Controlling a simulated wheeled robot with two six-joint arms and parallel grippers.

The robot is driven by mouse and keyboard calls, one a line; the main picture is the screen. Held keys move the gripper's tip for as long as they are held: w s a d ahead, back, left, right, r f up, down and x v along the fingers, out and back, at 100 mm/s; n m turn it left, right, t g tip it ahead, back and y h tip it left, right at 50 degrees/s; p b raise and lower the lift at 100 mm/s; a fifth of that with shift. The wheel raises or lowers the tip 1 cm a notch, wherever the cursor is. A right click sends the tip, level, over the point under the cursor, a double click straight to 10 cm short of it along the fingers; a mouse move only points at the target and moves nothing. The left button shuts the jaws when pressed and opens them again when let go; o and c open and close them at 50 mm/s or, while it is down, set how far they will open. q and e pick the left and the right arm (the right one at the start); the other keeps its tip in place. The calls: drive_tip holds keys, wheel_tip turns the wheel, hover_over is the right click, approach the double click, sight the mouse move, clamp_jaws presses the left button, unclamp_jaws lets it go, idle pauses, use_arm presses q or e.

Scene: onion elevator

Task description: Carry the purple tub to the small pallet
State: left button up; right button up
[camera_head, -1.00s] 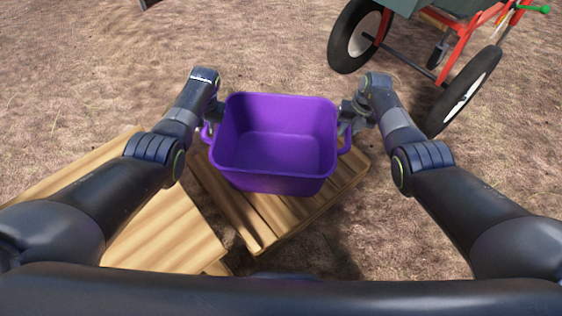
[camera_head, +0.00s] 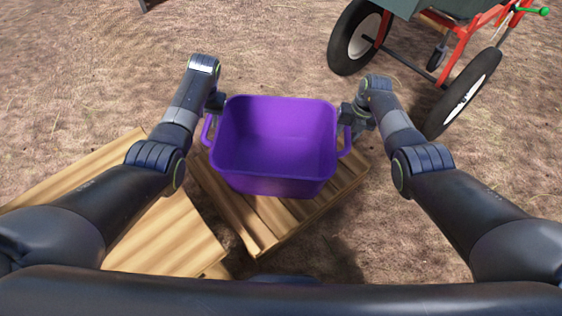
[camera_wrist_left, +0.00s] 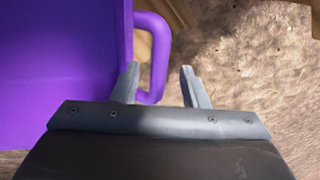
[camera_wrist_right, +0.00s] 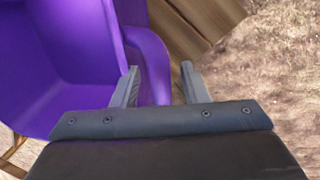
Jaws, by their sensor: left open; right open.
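The purple tub (camera_head: 275,140) is upright and empty, on or just over the small wooden pallet (camera_head: 265,230); I cannot tell if its base touches everywhere. My left gripper (camera_head: 214,106) is open by the tub's left handle (camera_head: 208,132). In the left wrist view the handle (camera_wrist_left: 160,40) reaches between the fingers (camera_wrist_left: 159,72), with a gap on the outer side. My right gripper (camera_head: 352,116) is open at the right handle (camera_head: 346,143). In the right wrist view its fingers (camera_wrist_right: 160,72) stand apart at the handle (camera_wrist_right: 150,55).
A larger wooden pallet or board (camera_head: 160,235) lies left of the small pallet. A wheelbarrow-like cart with black tyres (camera_head: 465,92) and a red frame stands at the upper right. Bare dirt ground (camera_head: 270,45) is free beyond the tub.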

drive_tip(key=shift+r, duration=0.15)
use_arm(q)
drive_tip(key=v, duration=0.7)
use_arm(e)
wheel_tip(320, 180, up, 12)
drive_tip(key=d, duration=0.2)
drive_tip(key=shift+d+f, duration=0.15)
drive_tip(key=shift+f, duration=0.1)
use_arm(q)
drive_tip(key=shift+r, duration=0.15)
